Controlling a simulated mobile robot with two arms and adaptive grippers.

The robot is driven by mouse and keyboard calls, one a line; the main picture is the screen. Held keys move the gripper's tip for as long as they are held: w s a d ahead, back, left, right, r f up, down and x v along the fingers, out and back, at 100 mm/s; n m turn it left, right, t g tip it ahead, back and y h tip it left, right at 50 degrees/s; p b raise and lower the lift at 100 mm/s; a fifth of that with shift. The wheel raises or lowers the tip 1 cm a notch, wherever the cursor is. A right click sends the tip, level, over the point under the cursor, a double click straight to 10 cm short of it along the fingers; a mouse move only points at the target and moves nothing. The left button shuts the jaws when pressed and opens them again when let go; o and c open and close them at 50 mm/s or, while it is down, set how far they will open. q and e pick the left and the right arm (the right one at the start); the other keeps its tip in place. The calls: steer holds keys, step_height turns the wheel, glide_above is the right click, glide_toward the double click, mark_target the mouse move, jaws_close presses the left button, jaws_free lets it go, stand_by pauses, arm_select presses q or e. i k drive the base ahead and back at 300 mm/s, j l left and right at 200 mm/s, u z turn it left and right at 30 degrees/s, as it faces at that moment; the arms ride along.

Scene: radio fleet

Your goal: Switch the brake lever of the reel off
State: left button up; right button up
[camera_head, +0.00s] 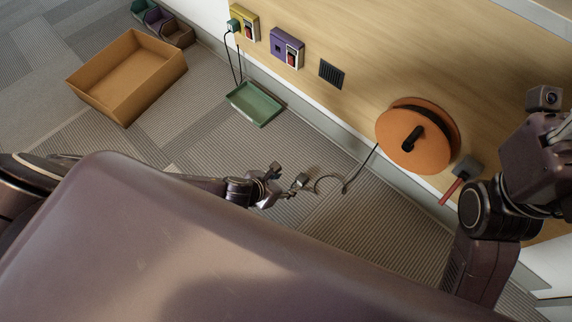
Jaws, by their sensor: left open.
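The orange reel (435,145) is mounted on the wood-coloured wall panel, right of centre, with a black knob (411,138) on its face. The brake lever (451,191) has a red handle on a grey block (468,167), just below and right of the reel. The handle points down and left. My left gripper (288,177) is open and empty, low over the floor, well left of the lever and apart from it. My right wrist is at the right edge, close to the lever in the picture; its fingers do not show.
A cable (361,171) hangs from the reel and curls near my left gripper. A green tray (255,104) and a large orange box (127,78) stand on the floor. Yellow (244,22) and purple (286,48) switch boxes and a dark vent (331,74) are on the panel.

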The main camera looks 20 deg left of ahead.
mark_target(462, 176)
steer(key=k+j, duration=0.25)
steer(key=k, duration=0.2)
steer(key=k+j, duration=0.2)
steer(key=k, duration=0.3)
steer(key=k+j, duration=0.25)
steer(key=k, duration=0.2)
